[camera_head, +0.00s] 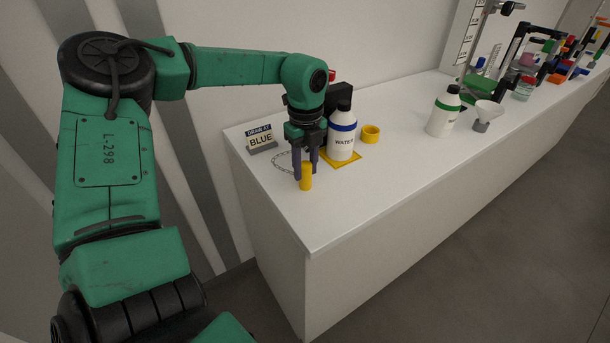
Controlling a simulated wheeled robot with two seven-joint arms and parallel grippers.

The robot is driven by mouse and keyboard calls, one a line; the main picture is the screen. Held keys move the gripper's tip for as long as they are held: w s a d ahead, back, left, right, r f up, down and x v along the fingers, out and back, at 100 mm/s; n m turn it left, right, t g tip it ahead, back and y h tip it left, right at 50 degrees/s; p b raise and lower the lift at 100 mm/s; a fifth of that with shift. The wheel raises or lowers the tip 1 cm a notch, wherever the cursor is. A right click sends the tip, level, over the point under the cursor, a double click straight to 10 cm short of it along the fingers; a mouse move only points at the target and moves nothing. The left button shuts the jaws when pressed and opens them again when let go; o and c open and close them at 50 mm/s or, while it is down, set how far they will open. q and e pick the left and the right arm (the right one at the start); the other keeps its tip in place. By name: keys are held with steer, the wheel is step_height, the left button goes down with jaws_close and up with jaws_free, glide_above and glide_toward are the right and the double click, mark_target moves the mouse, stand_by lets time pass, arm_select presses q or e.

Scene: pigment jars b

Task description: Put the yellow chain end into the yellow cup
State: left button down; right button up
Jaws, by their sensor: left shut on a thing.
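The yellow chain end (306,181) is a small upright yellow cylinder near the left end of the white bench. My left gripper (306,170) points down and is shut on its upper part; whether its bottom touches the bench I cannot tell. A thin grey chain (276,162) curves on the bench behind and left of the gripper; where it joins the end is hidden. The yellow cup (371,134) stands on the bench to the right, beyond the white WATER bottle (342,143). My right gripper is not in view.
The WATER bottle stands on a yellow square mat (349,159), between gripper and cup. A BLUE label stand (261,140) is at the left. A green-banded white bottle (440,118) and a funnel (487,112) stand farther right. The bench front is clear.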

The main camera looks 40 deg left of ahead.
mark_target(305, 163)
arm_select(q)
steer(key=shift+r+p, duration=0.35)
steer(key=shift+r, duration=0.45)
steer(key=shift+r, duration=0.1)
steer(key=shift+r+p, duration=2.4)
steer(key=shift+r, duration=1.35)
step_height(305, 163, up, 11)
steer(key=p, duration=0.7)
steer(key=shift+f, duration=0.1)
